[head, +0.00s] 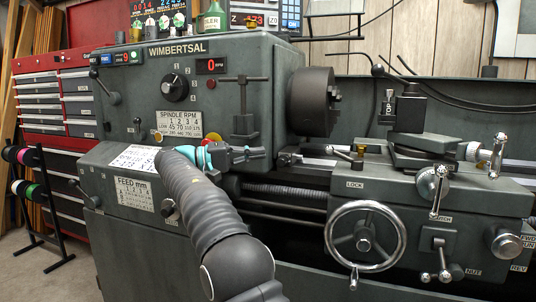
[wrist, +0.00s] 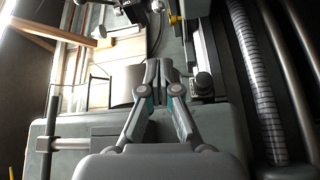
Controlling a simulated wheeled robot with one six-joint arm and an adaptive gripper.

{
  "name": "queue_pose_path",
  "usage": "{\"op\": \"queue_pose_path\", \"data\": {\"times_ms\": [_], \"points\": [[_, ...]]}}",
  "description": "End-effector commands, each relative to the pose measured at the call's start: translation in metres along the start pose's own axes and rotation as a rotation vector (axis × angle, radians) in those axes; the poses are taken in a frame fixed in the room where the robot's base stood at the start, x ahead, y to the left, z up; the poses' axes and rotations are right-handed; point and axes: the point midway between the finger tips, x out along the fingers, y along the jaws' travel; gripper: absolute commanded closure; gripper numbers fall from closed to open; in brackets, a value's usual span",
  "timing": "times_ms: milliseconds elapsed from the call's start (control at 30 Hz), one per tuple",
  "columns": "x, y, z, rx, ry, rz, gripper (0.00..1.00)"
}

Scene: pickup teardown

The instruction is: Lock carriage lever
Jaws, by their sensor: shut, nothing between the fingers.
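The lathe carriage (head: 440,190) is at the right of the head view, with a LOCK label (head: 355,184) on its front. Above the label a short silver lever (head: 345,154) with a black knob lies near a brass-coloured piece; I take it for the carriage lock lever. My gripper (head: 258,152) is to its left, in front of the headstock, apart from the lever. In the wrist view my gripper (wrist: 159,72) has its fingertips together with nothing visible between them. I cannot clearly pick out the lever in the wrist view.
The chuck (head: 314,102) is above and right of my gripper. A large handwheel (head: 365,238) and a tool post (head: 402,108) are on the carriage. Crank handles stick out at the right. A ribbed rod (wrist: 258,85) runs along the right of the wrist view.

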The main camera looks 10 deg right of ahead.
Motion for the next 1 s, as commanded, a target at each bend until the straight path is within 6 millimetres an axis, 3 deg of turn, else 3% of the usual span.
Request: {"op": "queue_pose_path", "data": {"times_ms": [700, 1000], "points": [[0.137, -0.001, 0.001, -0.001, -0.005, 0.0, 1.0], [0.173, 0.0, 0.001, -0.001, -0.004, 0.0, 1.0]]}}
